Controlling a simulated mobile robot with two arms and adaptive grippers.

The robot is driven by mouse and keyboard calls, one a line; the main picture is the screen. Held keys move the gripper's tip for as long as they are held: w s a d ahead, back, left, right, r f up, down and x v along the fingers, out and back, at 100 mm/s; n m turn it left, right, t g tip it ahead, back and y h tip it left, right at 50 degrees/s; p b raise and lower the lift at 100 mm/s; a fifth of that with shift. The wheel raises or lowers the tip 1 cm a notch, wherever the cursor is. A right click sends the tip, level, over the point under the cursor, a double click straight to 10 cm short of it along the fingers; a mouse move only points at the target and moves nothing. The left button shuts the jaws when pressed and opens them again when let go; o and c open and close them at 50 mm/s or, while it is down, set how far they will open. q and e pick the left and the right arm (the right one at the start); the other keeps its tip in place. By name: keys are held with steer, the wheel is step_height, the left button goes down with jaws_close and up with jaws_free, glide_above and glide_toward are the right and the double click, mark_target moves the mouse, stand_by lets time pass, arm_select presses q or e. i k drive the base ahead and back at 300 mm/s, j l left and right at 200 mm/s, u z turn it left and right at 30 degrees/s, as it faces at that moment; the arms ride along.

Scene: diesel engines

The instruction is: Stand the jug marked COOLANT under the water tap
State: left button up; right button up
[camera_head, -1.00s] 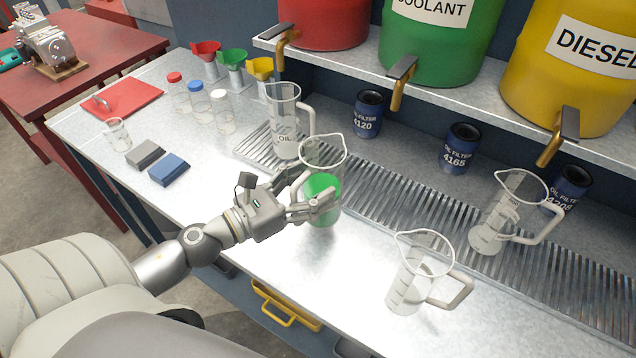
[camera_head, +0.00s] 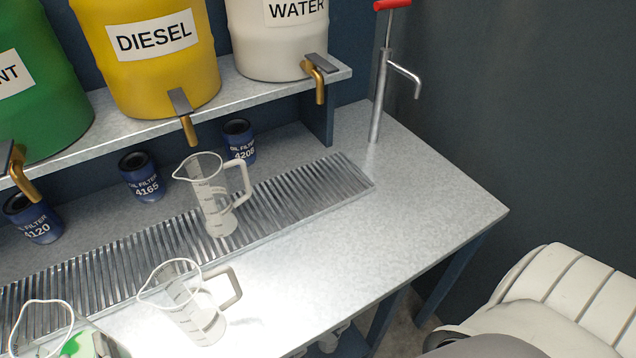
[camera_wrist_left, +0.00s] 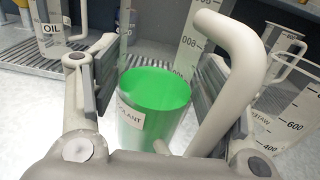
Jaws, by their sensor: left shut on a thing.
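The jug marked COOLANT (camera_wrist_left: 150,115), clear with green liquid and a white label, is upright between the fingers of my left gripper (camera_wrist_left: 158,72), which is shut on it. Its pale handle (camera_wrist_left: 240,45) is on the right in the left wrist view. In the head view only the top of this jug (camera_head: 42,322) shows at the lower left corner. I cannot tell whether its base touches the bench. The water tap (camera_head: 319,82) is on the white WATER drum (camera_head: 280,40), far to the right of the jug. My right gripper is out of view.
One empty jug (camera_head: 208,200) stands on the drain grate (camera_head: 310,195); another (camera_head: 192,300) stands on the bench in front. Oil filters (camera_head: 142,178) stand behind the grate. A pump with red handle (camera_head: 380,85) stands right. The bench right of the grate is clear.

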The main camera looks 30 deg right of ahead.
mark_target(320, 188)
steer(key=k+l, duration=0.15)
steer(key=l, duration=0.2)
steer(key=k+l, duration=0.1)
steer(key=l, duration=0.3)
steer(key=k+l, duration=0.15)
steer(key=l, duration=0.2)
steer(key=i+l+z, duration=0.2)
steer(key=z, duration=0.25)
steer(key=i+l+z, duration=0.25)
steer(key=z, duration=0.25)
